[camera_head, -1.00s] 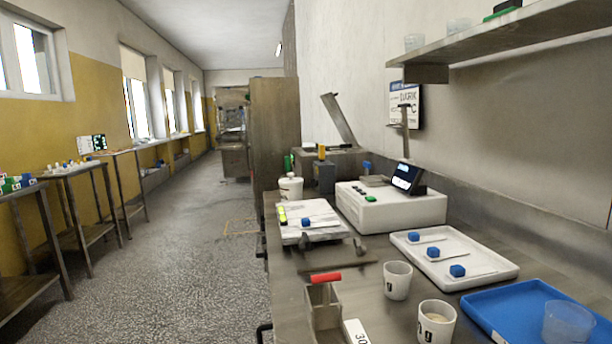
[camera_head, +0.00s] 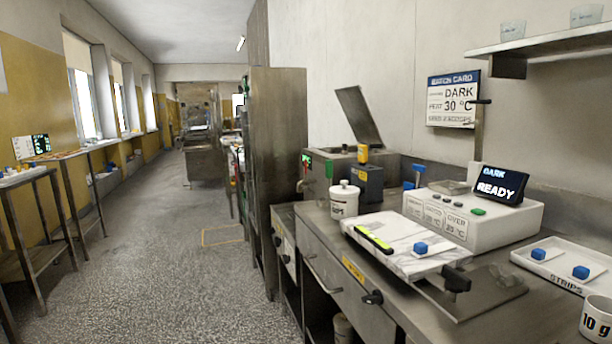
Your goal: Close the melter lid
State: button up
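The melter (camera_head: 322,180) is a steel box at the far end of the right-hand counter, with green and red marks on its left front. Its flat grey lid (camera_head: 359,116) stands open, tilted up and leaning back to the left above the box. A dark grey block with a yellow top (camera_head: 363,155) stands just in front of the melter and hides part of it. My gripper does not show in this view, so its state is hidden.
A white lidded tub (camera_head: 344,200), a white slab (camera_head: 405,246) and a white machine with a READY screen (camera_head: 501,186) stand on the counter nearer me. A tall steel cabinet (camera_head: 277,150) rises behind the melter. The floor aisle (camera_head: 190,270) on the left is clear.

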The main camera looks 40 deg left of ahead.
aim_at(353, 102)
jog(key=i+j+u, duration=0.1)
jog(key=j, duration=0.35)
jog(key=i+j, duration=0.25)
jog(key=j, duration=0.15)
jog(key=i+j+u, duration=0.15)
jog(key=j, duration=0.3)
jog(key=i+j, duration=0.25)
jog(key=j, duration=0.15)
jog(key=i+j+u, duration=0.15)
jog(key=j, duration=0.25)
